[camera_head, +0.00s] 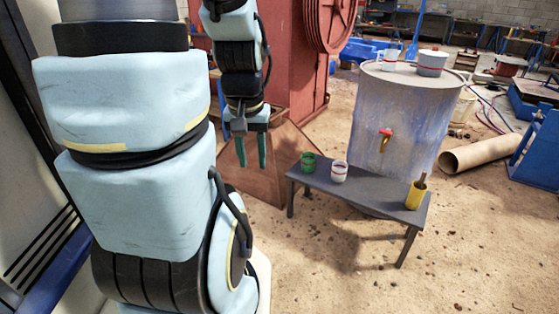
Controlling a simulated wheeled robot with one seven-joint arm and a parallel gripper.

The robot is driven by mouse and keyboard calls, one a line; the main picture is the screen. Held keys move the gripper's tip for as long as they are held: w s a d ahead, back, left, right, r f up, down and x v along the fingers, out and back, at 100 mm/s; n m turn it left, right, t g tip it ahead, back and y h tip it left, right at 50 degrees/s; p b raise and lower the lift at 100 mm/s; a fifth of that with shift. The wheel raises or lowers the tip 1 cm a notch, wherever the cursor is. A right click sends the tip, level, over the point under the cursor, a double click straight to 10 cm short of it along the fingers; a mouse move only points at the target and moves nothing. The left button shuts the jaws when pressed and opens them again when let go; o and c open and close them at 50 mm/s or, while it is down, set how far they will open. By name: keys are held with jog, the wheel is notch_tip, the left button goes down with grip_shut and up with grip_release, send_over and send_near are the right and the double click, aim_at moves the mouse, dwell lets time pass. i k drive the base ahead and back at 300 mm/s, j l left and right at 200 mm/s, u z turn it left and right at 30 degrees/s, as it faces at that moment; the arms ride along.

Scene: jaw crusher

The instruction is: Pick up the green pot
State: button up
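The green pot (308,163) is a small, cup-like vessel. It stands upright near the left end of a low dark bench (375,200). My gripper (252,164) points down, to the left of the bench and the green pot. Its two teal fingers are apart, with nothing between them. The gripper is clear of the pot. The pot is in plain view.
A white cup with a red band (339,172) stands just right of the green pot. A yellow container (416,195) stands at the bench's right end. A large blue-grey drum (407,125) with a tap stands behind. Red machinery (277,50) rises behind my gripper.

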aim_at(308, 163)
jog(key=i+l+u, duration=0.25)
jog(key=u, duration=0.15)
jog(key=i+l+u, duration=0.4)
jog(key=i+l, duration=0.3)
jog(key=l, duration=0.15)
jog(key=i+l+u, duration=0.1)
jog(key=i+l, duration=0.45)
jog(key=l, duration=0.3)
jog(key=u, duration=0.05)
